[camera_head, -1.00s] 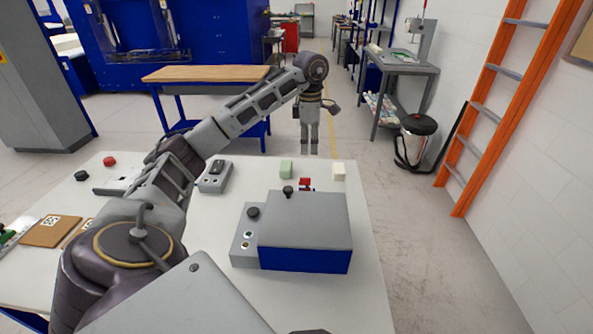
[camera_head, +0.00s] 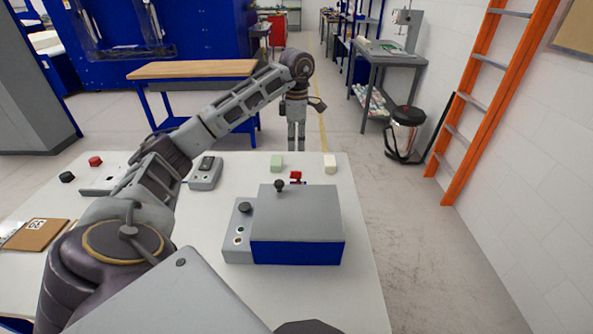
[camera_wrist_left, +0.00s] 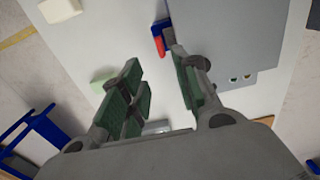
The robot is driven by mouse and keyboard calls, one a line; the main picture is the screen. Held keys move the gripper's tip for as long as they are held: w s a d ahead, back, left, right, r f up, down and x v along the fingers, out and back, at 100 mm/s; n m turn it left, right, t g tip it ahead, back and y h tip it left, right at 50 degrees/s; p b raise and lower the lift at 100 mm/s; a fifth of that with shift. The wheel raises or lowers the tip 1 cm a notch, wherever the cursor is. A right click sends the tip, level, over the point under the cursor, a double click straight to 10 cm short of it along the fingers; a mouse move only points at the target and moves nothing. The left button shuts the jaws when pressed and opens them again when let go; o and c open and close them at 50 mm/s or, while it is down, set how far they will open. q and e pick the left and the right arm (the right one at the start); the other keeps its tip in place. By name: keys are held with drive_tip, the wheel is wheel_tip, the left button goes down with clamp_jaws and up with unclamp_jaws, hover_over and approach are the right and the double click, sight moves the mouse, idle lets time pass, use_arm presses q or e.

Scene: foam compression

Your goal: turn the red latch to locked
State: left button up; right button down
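The red latch (camera_head: 296,176) sits at the back edge of the grey and blue box (camera_head: 297,252) on the white table. In the left wrist view the latch (camera_wrist_left: 158,40) shows red and blue beside the grey box top (camera_wrist_left: 225,30). My left gripper (camera_head: 296,148) points down, behind the latch in the head view. In the wrist view its green-padded fingers (camera_wrist_left: 155,65) are apart with nothing between them, and the latch lies just beyond their tips. They do not appear to touch it. The latch's exact angle is too small to tell. My right gripper is not in view.
A black knob (camera_head: 280,186) stands on the box near the latch. A green block (camera_head: 276,163) and a cream block (camera_head: 330,163) lie near the table's far edge. A small grey device (camera_head: 206,174) is to the left. The table right of the box is clear.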

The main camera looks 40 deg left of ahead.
sight(296, 177)
use_arm(q)
drive_tip(key=shift+f, duration=5.8)
clamp_jaws()
